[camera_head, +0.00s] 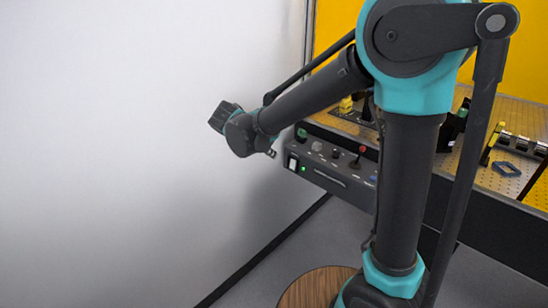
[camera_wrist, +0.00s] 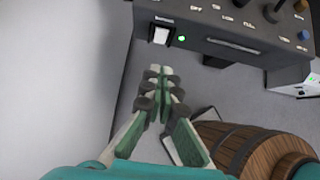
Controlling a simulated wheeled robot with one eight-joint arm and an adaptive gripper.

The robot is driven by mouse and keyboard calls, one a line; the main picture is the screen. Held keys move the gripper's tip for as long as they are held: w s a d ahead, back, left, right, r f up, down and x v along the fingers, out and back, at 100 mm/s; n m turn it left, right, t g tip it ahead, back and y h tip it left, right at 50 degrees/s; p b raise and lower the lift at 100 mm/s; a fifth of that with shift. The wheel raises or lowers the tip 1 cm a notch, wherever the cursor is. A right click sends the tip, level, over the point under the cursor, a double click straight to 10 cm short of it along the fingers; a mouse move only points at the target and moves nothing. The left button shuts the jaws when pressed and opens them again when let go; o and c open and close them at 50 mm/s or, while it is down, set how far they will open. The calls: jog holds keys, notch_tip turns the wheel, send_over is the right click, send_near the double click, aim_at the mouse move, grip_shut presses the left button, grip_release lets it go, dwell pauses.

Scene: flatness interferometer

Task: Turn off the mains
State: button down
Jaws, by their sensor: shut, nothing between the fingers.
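A dark control box (camera_head: 340,182) is mounted at the front edge of the optical table. Its front has a white rocker switch (camera_head: 292,162) at the left end, with a lit green lamp (camera_head: 303,169) beside it. In the wrist view the switch (camera_wrist: 160,35) and the glowing lamp (camera_wrist: 182,38) show near the top; the small label above the switch is too blurred to read. My gripper (camera_wrist: 161,72) is shut and empty, its tips just below the switch in the picture and apparently apart from it. In the head view my wrist hides most of the gripper.
Knobs and a red-topped lever (camera_head: 362,150) stand on the box's top. A perforated table (camera_head: 520,115) with optical parts lies behind. A wooden barrel-like stool (camera_wrist: 225,140) stands at lower right in the wrist view. A plain pale wall (camera_head: 120,150) is on the left.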

aim_at(288, 165)
dwell(0.3)
jog(key=shift+s+a+f+g+y, duration=0.1)
jog(key=shift+a+f+g+y, duration=0.25)
jog(key=shift+f, duration=0.3)
jog(key=shift+w+d+r+x, duration=0.25)
jog(key=shift+r+x, duration=0.05)
jog(key=shift+x, duration=1.85)
jog(key=shift+w+d+r+x, duration=0.25)
jog(key=shift+w+d+x, duration=0.05)
jog(key=shift+x, duration=1.85)
jog(key=shift+w+d+r+x, duration=0.25)
jog(key=shift+r+x, duration=0.05)
jog(key=shift+x, duration=1.85)
